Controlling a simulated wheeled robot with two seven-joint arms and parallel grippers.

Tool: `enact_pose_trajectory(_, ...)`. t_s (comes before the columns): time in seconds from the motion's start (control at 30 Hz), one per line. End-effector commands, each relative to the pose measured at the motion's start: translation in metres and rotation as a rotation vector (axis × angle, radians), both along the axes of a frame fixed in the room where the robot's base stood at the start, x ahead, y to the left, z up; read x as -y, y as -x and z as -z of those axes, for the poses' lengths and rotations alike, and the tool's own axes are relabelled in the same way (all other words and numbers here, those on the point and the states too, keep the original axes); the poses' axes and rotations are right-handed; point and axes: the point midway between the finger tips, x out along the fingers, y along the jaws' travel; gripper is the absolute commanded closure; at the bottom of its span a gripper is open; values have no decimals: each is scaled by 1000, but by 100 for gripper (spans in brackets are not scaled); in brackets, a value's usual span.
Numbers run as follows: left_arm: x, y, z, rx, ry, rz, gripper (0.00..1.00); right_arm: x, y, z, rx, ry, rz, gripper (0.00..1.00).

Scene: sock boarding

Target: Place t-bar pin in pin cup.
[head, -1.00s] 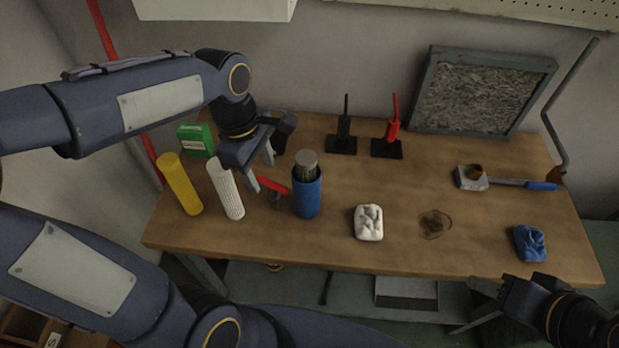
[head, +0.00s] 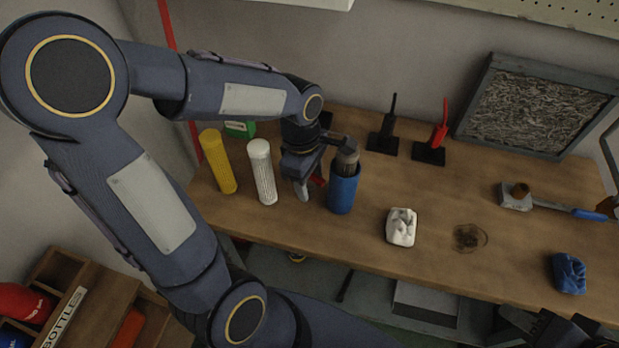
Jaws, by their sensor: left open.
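A blue cylinder (head: 342,193) with a grey top stands close right of my left gripper. A white cylinder (head: 262,174) and a yellow cylinder (head: 217,162) stand to its left. A white cloth (head: 402,227) and a blue cloth (head: 568,273) lie on the wooden table (head: 440,270).

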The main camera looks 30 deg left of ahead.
Motion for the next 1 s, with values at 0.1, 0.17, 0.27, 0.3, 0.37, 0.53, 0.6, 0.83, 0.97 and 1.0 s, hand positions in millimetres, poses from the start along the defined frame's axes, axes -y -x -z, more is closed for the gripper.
enact_pose_trajectory(0.1,0,0,0,0,0,0,58,0,0,0,0,0,0,60)
enact_pose_trajectory(0.17,0,0,0,0,0,0,66,0,0,0,0,0,0,60)
enact_pose_trajectory(0.27,0,0,0,0,0,0,79,0,0,0,0,0,0,60)
enact_pose_trajectory(0.3,0,0,0,0,0,0,84,0,0,0,0,0,0,60)
enact_pose_trajectory(0.37,0,0,0,0,0,0,92,0,0,0,0,0,0,60)
enact_pose_trajectory(0.53,0,0,-1,1,0,0,100,0,0,0,0,0,0,60)
enact_pose_trajectory(0.6,0,0,-1,1,0,0,100,0,0,0,0,0,0,60)
enact_pose_trajectory(0.83,0,-1,-9,3,0,0,100,0,0,-2,0,0,0,60)
enact_pose_trajectory(0.97,0,-1,-25,5,0,-1,100,0,0,-5,0,0,0,60)
enact_pose_trajectory(1.0,0,-1,-32,6,1,-1,100,0,0,-6,0,0,0,60)
